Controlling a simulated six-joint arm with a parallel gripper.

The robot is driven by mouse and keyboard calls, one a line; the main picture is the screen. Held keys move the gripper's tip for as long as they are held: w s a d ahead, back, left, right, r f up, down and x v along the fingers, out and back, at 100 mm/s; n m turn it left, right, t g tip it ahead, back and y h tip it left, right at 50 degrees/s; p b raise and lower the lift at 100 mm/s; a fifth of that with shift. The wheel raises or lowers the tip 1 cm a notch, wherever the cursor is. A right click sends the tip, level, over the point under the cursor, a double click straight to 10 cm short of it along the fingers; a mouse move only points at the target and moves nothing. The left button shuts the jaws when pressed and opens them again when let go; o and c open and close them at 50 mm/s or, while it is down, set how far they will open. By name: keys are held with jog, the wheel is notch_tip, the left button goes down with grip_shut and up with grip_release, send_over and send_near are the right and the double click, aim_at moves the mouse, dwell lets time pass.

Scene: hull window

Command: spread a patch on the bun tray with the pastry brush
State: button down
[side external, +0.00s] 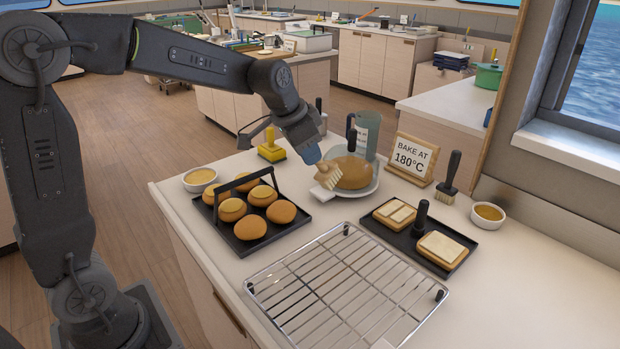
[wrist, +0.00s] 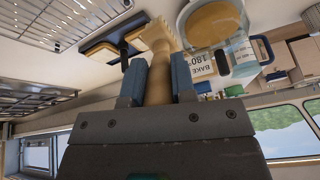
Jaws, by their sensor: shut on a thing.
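My gripper (side external: 312,153) is shut on the pastry brush, a pale wooden brush (side external: 328,175) with light bristles. In the side view the brush overlaps the brown loaf on the plate; I cannot tell whether they touch. In the wrist view the blue fingers (wrist: 158,84) clamp the wooden handle of the brush (wrist: 156,45), its wide end pointing away. The bun tray (side external: 279,237) is black with a raised handle and holds several round golden buns. It lies at the left of the counter, apart from the brush.
The loaf (side external: 352,172) is on a plate with a jug (side external: 367,134) behind. A wire rack (side external: 345,290) is in front. A dark tray (side external: 447,262) holds topped slices. A sign (side external: 411,158), a dark brush (side external: 450,178), a yellow-based tool (side external: 272,150) and bowls (side external: 200,180) stand around.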

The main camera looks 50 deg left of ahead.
jog(key=r, duration=0.5)
jog(key=shift+a, duration=0.25)
jog(key=s+a+n+g+y, duration=0.1)
jog(key=s+a, duration=0.3)
jog(key=a, duration=0.6)
jog(key=s+a+g+y, duration=0.2)
jog(key=s+a, duration=0.2)
jog(key=a, duration=0.7)
jog(key=s+a+n+g+y, duration=0.1)
jog(key=s+a, duration=0.4)
jog(key=a, duration=0.5)
notch_tip(320, 180, down, 11)
jog(key=shift+a+f+g, duration=0.15)
jog(key=shift+a+g, duration=0.1)
jog(key=shift+g, duration=0.05)
jog(key=shift+f, duration=0.6)
notch_tip(320, 180, up, 7)
dwell(0.8)
jog(key=shift+r, duration=0.1)
